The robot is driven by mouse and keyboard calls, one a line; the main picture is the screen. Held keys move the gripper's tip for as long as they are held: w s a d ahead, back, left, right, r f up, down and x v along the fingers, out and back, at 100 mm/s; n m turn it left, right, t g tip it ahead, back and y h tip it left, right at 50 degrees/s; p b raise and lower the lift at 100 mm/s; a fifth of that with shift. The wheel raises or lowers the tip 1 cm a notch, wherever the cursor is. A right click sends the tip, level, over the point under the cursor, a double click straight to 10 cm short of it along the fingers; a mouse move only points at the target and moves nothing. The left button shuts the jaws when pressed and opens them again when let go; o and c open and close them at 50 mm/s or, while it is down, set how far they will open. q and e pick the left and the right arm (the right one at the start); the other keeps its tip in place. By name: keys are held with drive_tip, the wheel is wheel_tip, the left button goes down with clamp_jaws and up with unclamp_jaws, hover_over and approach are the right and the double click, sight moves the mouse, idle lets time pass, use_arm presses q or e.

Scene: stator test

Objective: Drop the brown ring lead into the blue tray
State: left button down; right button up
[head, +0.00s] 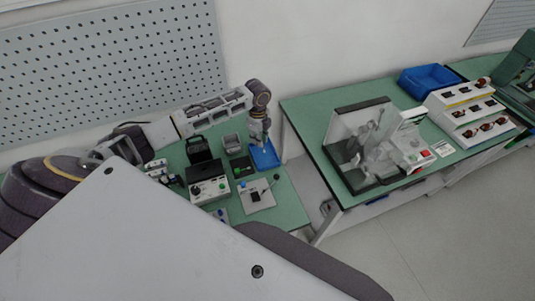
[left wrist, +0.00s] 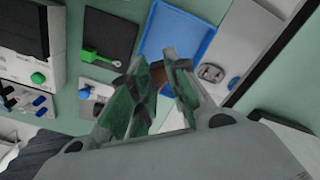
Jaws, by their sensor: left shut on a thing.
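The blue tray (head: 268,158) lies at the right end of the left green bench; in the left wrist view its rim (left wrist: 207,45) shows just beyond my fingertips. My left gripper (head: 258,138) points down over the back-left part of this tray. In the left wrist view my left gripper (left wrist: 158,75) is shut on a small brown piece, the brown ring lead (left wrist: 158,72), held between the fingertips. Most of the lead is hidden by the fingers. Its height above the tray is hard to tell. My right gripper is in neither view.
A black pad with a green-handled part (left wrist: 104,35) lies left of the tray. A white control box (head: 209,190) and a white plate with a black part (head: 256,195) stand nearer. Another blue bin (head: 428,79) is on the right bench. A gap separates the benches.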

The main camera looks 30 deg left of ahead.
sight(260, 156)
use_arm(q)
drive_tip(key=shift+f, duration=0.1)
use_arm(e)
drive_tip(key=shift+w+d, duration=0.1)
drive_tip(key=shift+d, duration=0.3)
use_arm(q)
drive_tip(key=shift+f, duration=0.9)
wheel_tip(260, 156, down, 2)
drive_tip(key=shift+f+b, duration=0.15)
drive_tip(key=shift+b, duration=0.6)
drive_tip(key=shift+f+b, duration=0.45)
drive_tip(key=shift+b, duration=0.15)
drive_tip(key=shift+f+b, duration=0.4)
drive_tip(key=shift+b, duration=0.05)
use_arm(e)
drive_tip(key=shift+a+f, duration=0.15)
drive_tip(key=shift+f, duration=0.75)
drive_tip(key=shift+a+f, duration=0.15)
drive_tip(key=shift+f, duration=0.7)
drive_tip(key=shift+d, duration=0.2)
use_arm(q)
drive_tip(key=c, duration=1.3)
unclamp_jaws()
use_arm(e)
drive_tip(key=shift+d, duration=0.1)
use_arm(q)
drive_tip(key=shift+r, duration=0.15)
